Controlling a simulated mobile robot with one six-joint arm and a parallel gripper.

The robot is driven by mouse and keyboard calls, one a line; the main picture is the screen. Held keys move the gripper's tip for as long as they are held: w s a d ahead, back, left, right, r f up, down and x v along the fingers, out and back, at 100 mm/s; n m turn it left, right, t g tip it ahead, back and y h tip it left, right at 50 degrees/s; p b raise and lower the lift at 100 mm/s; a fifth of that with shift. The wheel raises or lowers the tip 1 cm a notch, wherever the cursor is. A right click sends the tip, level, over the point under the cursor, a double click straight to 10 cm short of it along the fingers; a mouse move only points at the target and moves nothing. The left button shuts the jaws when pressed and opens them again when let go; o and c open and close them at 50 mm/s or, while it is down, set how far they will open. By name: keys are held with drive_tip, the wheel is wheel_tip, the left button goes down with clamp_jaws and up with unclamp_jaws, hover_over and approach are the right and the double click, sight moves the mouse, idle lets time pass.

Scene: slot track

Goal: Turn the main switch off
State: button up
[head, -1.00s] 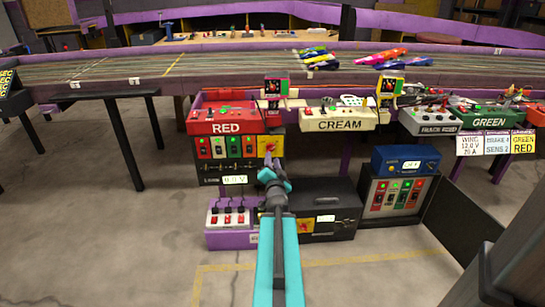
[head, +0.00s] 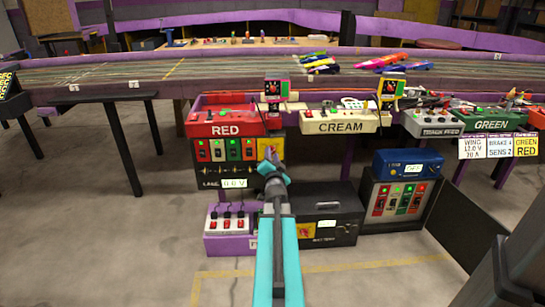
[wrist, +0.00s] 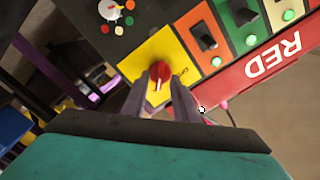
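The main switch looks to be the red rotary knob (wrist: 159,74) on a yellow panel (wrist: 180,48) in the wrist view. That view is turned over, with the RED label upside down. My gripper (wrist: 157,88) has its two fingers apart, one toward each side of the knob. I cannot tell whether they touch it. In the head view the yellow panel (head: 277,146) is at the right end of the switch box under the RED console, and my gripper (head: 269,157) is in front of it, covering most of the knob.
The RED console (head: 225,124) juts out above. A purple switch box (head: 229,242) and a black battery box (head: 340,215) stand below. The floor in front is open.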

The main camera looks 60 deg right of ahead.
drive_tip(key=shift+w+d, duration=0.1)
drive_tip(key=shift+d, duration=0.05)
clamp_jaws()
idle(0.4)
